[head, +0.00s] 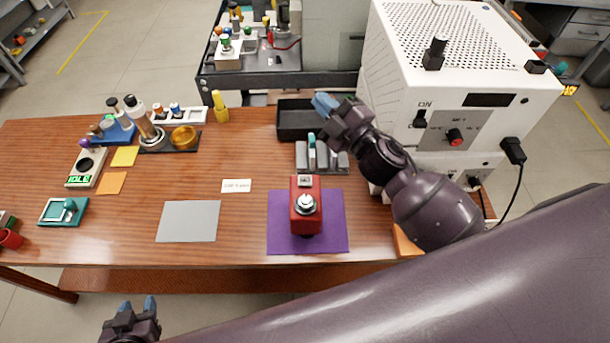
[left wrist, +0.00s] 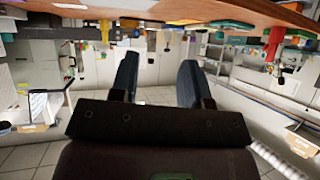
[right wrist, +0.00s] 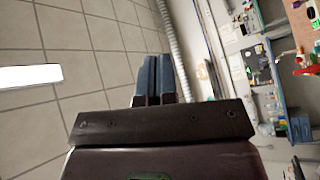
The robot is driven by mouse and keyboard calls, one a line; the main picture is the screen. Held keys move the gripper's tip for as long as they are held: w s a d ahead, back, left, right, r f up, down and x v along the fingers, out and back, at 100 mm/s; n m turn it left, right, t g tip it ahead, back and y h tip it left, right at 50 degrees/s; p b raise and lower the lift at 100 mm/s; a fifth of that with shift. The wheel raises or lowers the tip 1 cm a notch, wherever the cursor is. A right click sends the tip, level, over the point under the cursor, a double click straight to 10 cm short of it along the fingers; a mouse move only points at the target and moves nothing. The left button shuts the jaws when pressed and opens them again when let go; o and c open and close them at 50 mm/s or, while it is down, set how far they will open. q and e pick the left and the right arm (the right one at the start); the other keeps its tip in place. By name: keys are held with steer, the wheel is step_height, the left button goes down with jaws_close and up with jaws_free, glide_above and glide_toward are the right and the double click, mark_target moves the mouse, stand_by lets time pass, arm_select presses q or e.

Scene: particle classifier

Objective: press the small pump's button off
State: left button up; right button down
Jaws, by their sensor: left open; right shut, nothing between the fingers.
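A small red device (head: 306,222) with a round silver button on top stands upright on a purple mat (head: 335,232) at the front middle of the table. It looks like the small pump; no on or off sign is readable on it. My right gripper (head: 325,103) is over the back of the table, behind and apart from the red device. Its blue fingers are together and empty, as the right wrist view (right wrist: 153,78) also shows. My left gripper (head: 137,305) is in front of the table's front edge, away from the device. Its fingers are apart and empty in the left wrist view (left wrist: 157,80).
A black tray (head: 290,122) and a grey rack (head: 325,165) lie behind the red device. A large white machine (head: 455,100) stands at the right. A grey mat (head: 188,222) lies left of the purple one. A panel (head: 86,167) reading IDLE is further left.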

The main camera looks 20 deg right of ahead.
steer(key=s+a+r+n+g+y+p, duration=0.15)
steer(key=a+n+g+y, duration=0.25)
steer(key=n, duration=0.4)
steer(key=w+a+r+n+g+y, duration=0.1)
steer(key=a+r+n+g+y, duration=0.25)
steer(key=n, duration=0.45)
arm_select(q)
steer(key=shift+s+r, duration=0.25)
steer(key=shift+s, duration=0.2)
arm_select(e)
steer(key=s+d+f+n+g+h, duration=0.2)
steer(key=f+h, duration=0.6)
steer(key=f, duration=0.5)
steer(key=d+n+g, duration=0.1)
steer(key=n+g, duration=0.1)
steer(key=g, duration=0.1)
steer(key=shift+d, duration=0.15)
steer(key=shift+f+h, duration=0.15)
steer(key=shift+h, duration=0.1)
